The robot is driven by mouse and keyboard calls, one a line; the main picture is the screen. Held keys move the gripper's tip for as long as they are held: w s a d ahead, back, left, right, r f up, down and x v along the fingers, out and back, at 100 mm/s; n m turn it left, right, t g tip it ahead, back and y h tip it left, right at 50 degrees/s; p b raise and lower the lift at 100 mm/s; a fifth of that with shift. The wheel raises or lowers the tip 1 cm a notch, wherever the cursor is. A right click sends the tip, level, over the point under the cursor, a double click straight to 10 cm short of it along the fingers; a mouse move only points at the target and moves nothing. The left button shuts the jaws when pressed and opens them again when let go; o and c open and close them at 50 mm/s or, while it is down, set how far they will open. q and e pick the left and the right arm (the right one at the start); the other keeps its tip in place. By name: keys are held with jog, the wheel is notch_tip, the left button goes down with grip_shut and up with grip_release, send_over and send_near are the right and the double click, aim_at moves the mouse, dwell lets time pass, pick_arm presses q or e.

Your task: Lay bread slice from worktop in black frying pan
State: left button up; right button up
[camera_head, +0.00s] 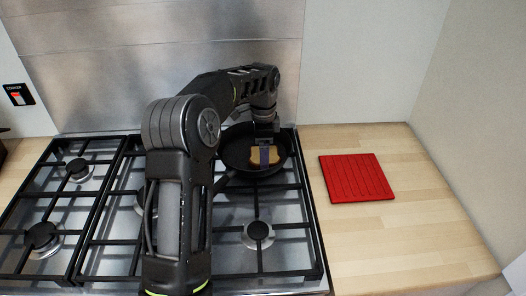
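The black frying pan (235,150) stands on the back right part of the hob, with its handle running toward the front left, partly behind my arm. The bread slice (254,158) is inside the pan's outline. My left gripper (264,156) points down over the pan, with a finger across the near face of the slice. It looks shut on the slice; the far finger is hidden. I cannot tell whether the slice touches the pan floor. My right gripper is not in view.
The gas hob (110,219) has black grates and several burners. A red ribbed mat or board (356,178) lies on the wooden worktop (385,235) at the right, which is otherwise clear. A metal splashback (150,60) stands behind the hob, and a wall closes the right side.

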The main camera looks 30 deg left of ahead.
pick_arm(q)
notch_tip(320, 180, up, 7)
notch_tip(320, 180, up, 5)
jog(key=p, duration=0.4)
jog(key=shift+r, duration=0.2)
jog(key=shift+s+f, duration=0.1)
dwell(0.4)
